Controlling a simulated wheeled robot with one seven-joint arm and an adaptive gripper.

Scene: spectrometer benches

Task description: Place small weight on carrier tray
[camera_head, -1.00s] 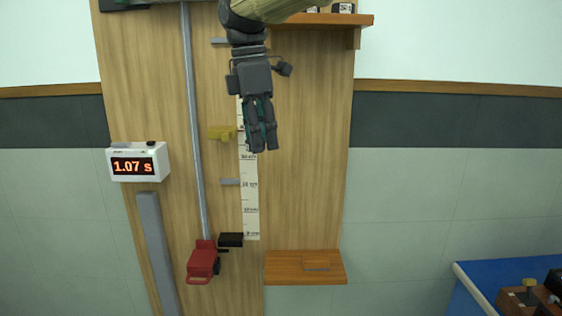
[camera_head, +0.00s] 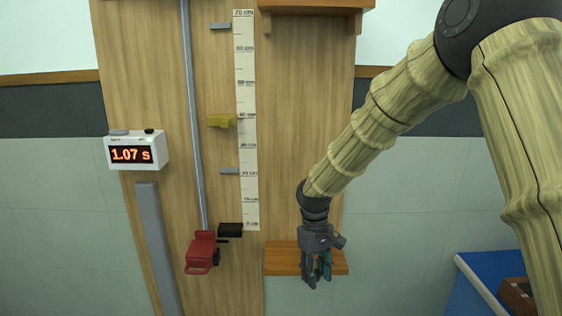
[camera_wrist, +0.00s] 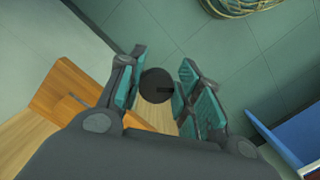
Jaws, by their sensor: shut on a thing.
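My gripper (camera_head: 318,282) is over the right part of the low wooden shelf, pointing down in the head view. The weight is hidden by the fingers in the head view. A red carriage with a tray-like front (camera_head: 201,251) sits at the foot of the metal rail, to the left of my gripper; I cannot tell whether this is the carrier tray. It holds no visible weight.
The low wooden shelf (camera_head: 281,262) is partly behind my gripper and shows in the wrist view (camera_wrist: 62,90). A black block (camera_head: 230,229) is beside the carriage. A yellow piece (camera_head: 221,121) and grey pegs line the scale (camera_head: 246,150). A blue table (camera_head: 470,275) stands right.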

